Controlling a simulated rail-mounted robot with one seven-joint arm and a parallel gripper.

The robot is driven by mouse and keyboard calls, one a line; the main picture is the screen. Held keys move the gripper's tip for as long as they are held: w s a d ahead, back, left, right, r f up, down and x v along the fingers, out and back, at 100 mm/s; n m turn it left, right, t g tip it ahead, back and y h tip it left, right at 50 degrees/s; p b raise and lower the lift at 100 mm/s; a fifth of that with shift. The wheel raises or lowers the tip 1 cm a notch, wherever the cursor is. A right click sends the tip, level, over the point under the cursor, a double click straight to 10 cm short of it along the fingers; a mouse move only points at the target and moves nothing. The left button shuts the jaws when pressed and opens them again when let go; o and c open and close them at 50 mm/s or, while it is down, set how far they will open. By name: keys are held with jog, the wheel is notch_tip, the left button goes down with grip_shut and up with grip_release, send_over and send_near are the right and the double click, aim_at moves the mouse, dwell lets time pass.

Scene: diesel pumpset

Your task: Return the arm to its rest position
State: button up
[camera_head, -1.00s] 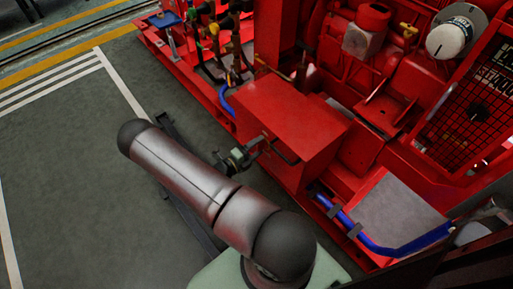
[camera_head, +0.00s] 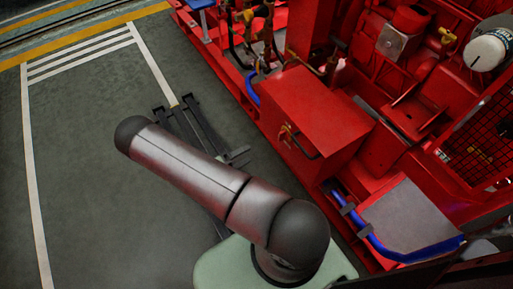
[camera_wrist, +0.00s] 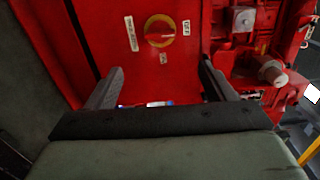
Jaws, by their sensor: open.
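My arm (camera_head: 185,165) stretches across the head view from lower right to upper left, over the green floor beside the red pumpset (camera_head: 310,110). My gripper is not visible in the head view. In the wrist view my gripper (camera_wrist: 162,68) is open, its two dark fingers wide apart with nothing held. A red panel with a red rotary knob on a yellow disc (camera_wrist: 159,31) shows beyond the fingers. The knob lies past the fingertips, and its distance from them is hard to judge.
A red box with a handle (camera_head: 305,115) stands on the near side of the pumpset. A blue hose (camera_head: 395,250) runs along its lower edge. Brass-coloured valves (camera_head: 250,18) stand at the top. Green floor (camera_head: 85,150) at left is open, with white and yellow lines.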

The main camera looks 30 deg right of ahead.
jog(key=shift+a, duration=1)
jog(key=s+a+r+m+g+y+p, duration=0.1)
jog(key=s+r+m+g+y+p, duration=0.2)
jog(key=r+m+p, duration=0.85)
jog(key=a+r+m+g+y, duration=0.2)
jog(key=r+m+y, duration=0.4)
jog(key=r, duration=1.3)
jog(key=s+a+r+m+t+y+p, duration=0.1)
jog(key=s+r+m+y+p, duration=0.2)
jog(key=r, duration=0.6)
jog(key=s+a+r+m+t+y+p, duration=0.2)
jog(key=s+r+m+y+p, duration=0.1)
jog(key=r+m+p, duration=0.3)
jog(key=s+a+r+m+t+y+p, duration=0.2)
jog(key=r+m, duration=0.6)
jog(key=r, duration=0.6)
jog(key=s+y+p, duration=0.1)
jog(key=s+p, duration=0.1)
jog(key=s, duration=0.1)
jog(key=shift+p, duration=0.35)
jog(key=shift+s, duration=0.1)
